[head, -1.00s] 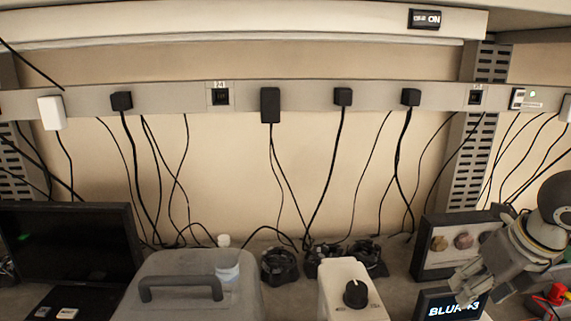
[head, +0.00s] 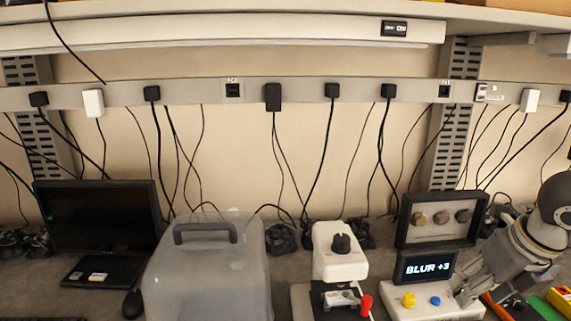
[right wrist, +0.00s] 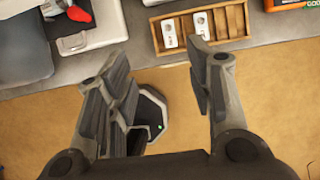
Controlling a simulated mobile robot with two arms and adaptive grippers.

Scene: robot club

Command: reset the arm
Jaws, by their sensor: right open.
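My right gripper (head: 468,290) comes in at the lower right in the head view, beside the display unit (head: 427,267) that reads "BLUR +3". In the right wrist view its two fingers are spread, with nothing between them (right wrist: 163,75); they hang over the tan floor in front of the bench edge. My left gripper is in neither view.
A white device with a black knob (head: 340,262) and a red-tipped lever (head: 366,304) stands mid-bench. Left are a grey translucent case (head: 207,270) and a dark laptop (head: 98,232). A wooden tray (right wrist: 238,22) lies near the bench edge. Cables hang behind.

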